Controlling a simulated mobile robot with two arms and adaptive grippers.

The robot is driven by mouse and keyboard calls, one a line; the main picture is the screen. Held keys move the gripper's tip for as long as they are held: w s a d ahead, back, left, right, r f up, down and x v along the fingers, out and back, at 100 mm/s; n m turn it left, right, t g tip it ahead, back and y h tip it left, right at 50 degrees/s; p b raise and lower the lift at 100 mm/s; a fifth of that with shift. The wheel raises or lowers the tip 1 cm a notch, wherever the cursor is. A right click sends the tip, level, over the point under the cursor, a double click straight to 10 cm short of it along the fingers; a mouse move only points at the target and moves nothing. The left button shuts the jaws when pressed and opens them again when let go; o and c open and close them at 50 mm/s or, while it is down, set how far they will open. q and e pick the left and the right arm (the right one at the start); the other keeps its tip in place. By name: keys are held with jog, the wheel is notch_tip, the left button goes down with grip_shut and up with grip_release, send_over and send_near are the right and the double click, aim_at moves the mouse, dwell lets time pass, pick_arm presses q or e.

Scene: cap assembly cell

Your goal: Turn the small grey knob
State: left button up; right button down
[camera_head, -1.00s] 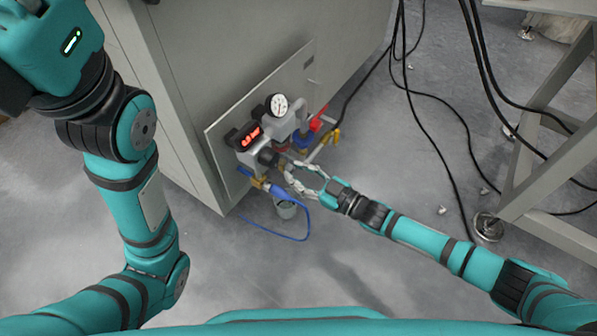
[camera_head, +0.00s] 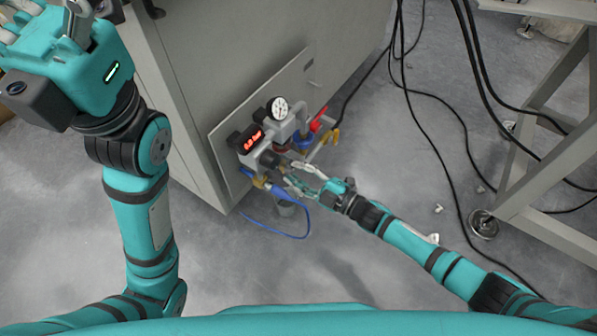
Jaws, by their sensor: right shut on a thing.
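The small grey knob (camera_head: 269,160) is a dark round piece on the front of the valve unit, just below the box with the red lit display (camera_head: 250,139). My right gripper (camera_head: 287,172) reaches it from the lower right. Its fingers are shut on the knob, and they hide part of it. My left gripper (camera_head: 52,28) is raised at the top left, far from the knob. Its fingertips are cut off by the frame's edge, so its opening cannot be judged.
The unit sits on a grey cabinet (camera_head: 240,55). Black cables (camera_head: 440,100) and a table frame (camera_head: 540,190) stand right. Open floor lies in front.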

jog(key=shift+f+n, duration=0.1)
jog(key=shift+n, duration=0.3)
jog(key=c, duration=1.1)
grip_release()
jog(key=shift+s+d, duration=0.25)
jog(key=shift+d, duration=0.1)
jog(key=v, duration=1.1)
